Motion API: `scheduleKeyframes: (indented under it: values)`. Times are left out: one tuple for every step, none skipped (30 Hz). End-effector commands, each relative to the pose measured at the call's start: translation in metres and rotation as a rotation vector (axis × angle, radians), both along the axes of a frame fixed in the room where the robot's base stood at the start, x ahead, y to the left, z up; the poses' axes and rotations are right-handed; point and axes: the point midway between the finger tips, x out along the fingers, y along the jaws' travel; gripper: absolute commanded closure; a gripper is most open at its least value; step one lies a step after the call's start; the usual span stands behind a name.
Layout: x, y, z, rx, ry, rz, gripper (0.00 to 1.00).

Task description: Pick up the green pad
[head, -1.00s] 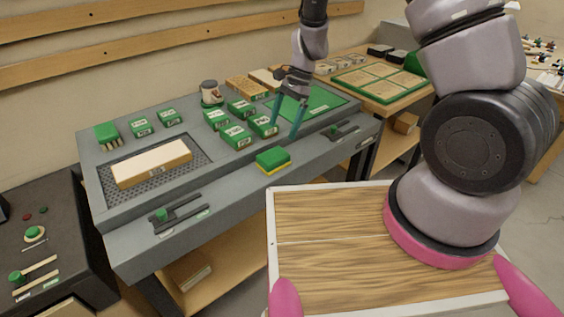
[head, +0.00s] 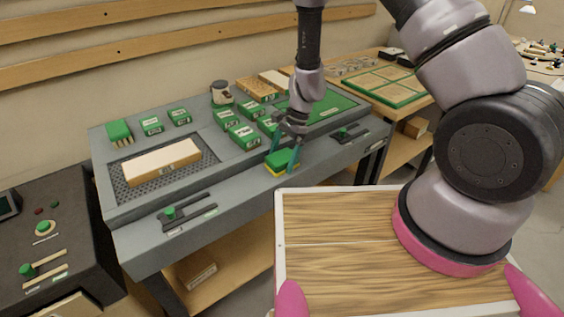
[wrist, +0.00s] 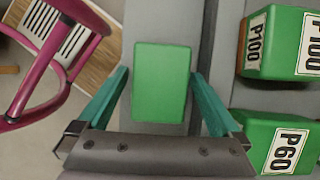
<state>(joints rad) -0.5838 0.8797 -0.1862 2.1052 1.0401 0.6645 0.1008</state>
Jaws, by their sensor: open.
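The green pad (head: 283,158) lies on the front ledge of the grey bench, with a yellow layer under its green top. In the wrist view the green pad (wrist: 161,82) shows from above as a plain green rectangle. My gripper (head: 284,161) is open, with its teal fingers around the pad. In the wrist view my gripper (wrist: 160,84) has one finger on each side of the pad, with small gaps showing. Whether the fingertips are level with the pad or above it, I cannot tell.
Several labelled green blocks (head: 243,136) stand behind the pad; blocks marked P100 (wrist: 283,42) and P60 (wrist: 281,143) are close on the right in the wrist view. A pale block (head: 162,160) lies on a dark perforated mat (head: 204,166). A slotted slider (head: 188,211) is at the front left.

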Motion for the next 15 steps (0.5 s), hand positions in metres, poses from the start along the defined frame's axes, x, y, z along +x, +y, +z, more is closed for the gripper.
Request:
scheduleKeyframes:
  values:
    - [0.0002, 0.0001, 0.0003, 0.000, 0.000, 0.000, 0.00]
    - [0.0002, 0.0001, 0.0004, 0.001, -0.001, 0.000, 0.00]
    - [0.0002, 0.0001, 0.0004, 0.000, 0.000, 0.000, 0.00]
    - [0.0002, 0.0001, 0.0004, 0.000, 0.000, 0.000, 0.00]
    - [0.0002, 0.0000, 0.0005, 0.000, 0.000, 0.000, 0.00]
    - [0.0001, 0.0000, 0.0004, 0.000, 0.000, 0.000, 0.00]
    - [0.0002, -0.0001, 0.0004, 0.000, 0.000, 0.000, 0.00]
    - [0.0002, -0.0001, 0.0002, 0.000, 0.000, 0.000, 0.00]
    - [0.0002, -0.0001, -0.0001, 0.000, 0.000, 0.000, 0.00]
    - [0.0002, -0.0001, -0.0004, 0.000, 0.000, 0.000, 0.00]
    - [0.0002, -0.0001, -0.0007, 0.000, 0.000, 0.000, 0.00]
    - [0.0003, -0.0002, -0.0012, 0.000, 0.000, 0.000, 0.00]
    - [0.0003, -0.0003, -0.0017, 0.000, 0.000, 0.000, 0.00]
    - [0.0003, -0.0003, -0.0021, 0.000, 0.000, 0.000, 0.00]
    - [0.0003, -0.0001, -0.0019, 0.001, -0.001, 0.000, 0.15]
